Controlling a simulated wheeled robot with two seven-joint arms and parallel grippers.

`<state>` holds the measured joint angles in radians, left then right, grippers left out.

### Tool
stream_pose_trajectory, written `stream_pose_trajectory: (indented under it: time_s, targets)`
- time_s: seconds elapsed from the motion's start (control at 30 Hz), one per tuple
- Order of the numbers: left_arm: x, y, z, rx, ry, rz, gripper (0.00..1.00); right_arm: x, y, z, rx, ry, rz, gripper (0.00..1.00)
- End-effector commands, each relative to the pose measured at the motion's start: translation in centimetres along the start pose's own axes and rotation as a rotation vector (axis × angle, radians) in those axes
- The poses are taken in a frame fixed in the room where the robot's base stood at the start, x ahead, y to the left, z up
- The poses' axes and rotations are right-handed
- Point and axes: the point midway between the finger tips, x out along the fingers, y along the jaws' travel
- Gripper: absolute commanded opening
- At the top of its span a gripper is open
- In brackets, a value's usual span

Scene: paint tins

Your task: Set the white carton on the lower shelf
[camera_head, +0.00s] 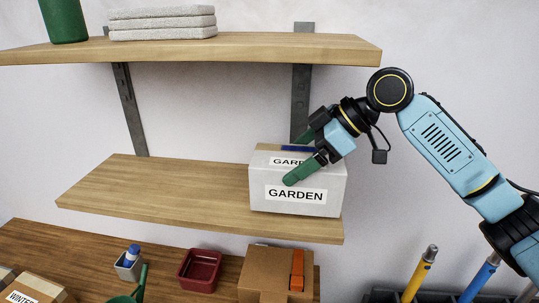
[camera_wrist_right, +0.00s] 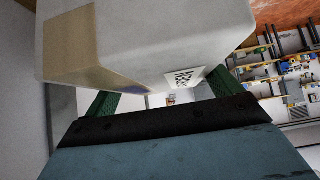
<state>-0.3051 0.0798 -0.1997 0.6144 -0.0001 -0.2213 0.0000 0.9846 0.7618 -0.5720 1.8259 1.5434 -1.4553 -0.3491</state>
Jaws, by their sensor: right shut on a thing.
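The white carton (camera_head: 331,188), labelled GARDEN, is at the right end of the lower shelf (camera_head: 150,190). It is upright, with its base at the shelf top; I cannot tell whether it rests there or hangs just above. My right gripper (camera_head: 297,161) reaches in from the right and is shut on the carton, one green finger across its front, the other toward its back. In the right wrist view the carton (camera_wrist_right: 150,40) fills the top, between the green fingers (camera_wrist_right: 155,100). My left gripper is not in view.
An upper shelf (camera_head: 260,45) holds folded grey cloths (camera_head: 160,24) and a green tin (camera_head: 63,20). A bench (camera_head: 60,245) below bears a red bin (camera_head: 199,271), a brown box (camera_head: 262,275) and other items. The lower shelf is bare left of the carton.

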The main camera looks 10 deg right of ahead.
Motion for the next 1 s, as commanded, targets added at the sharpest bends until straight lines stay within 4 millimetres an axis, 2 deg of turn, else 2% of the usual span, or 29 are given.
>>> stream_pose_trajectory:
  time_s: [0.03, 0.17, 0.27, 0.47, 0.6, 0.9, 0.93, 1.0]
  targets:
    - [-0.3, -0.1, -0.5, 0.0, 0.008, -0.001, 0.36, 0.3, 0.0, -0.7, -0.001, 0.003, 0.001, 0.53]
    - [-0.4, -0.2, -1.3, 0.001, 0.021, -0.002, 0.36, 0.9, 0.0, -1.1, 0.0, 0.003, 0.001, 0.53]
    - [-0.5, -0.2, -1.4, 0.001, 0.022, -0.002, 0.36, 1.4, 0.0, -1.6, -0.001, 0.004, 0.002, 0.53]
    - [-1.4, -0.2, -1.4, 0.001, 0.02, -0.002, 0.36, 3.5, -0.1, -4.0, -0.002, 0.004, -0.002, 0.53]
    - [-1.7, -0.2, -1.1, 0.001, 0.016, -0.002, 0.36, 4.7, 0.0, -2.7, 0.002, 0.001, 0.001, 0.53]
    - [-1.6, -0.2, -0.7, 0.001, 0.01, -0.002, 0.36, 4.8, 0.0, -2.6, 0.0, 0.002, 0.002, 0.53]
    - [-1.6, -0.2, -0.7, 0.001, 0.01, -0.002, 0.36, 4.9, 0.0, -2.5, 0.001, 0.0, 0.001, 0.93]
    - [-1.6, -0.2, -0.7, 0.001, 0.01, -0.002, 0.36, 4.9, 0.0, -2.5, 0.001, -0.001, 0.001, 1.0]
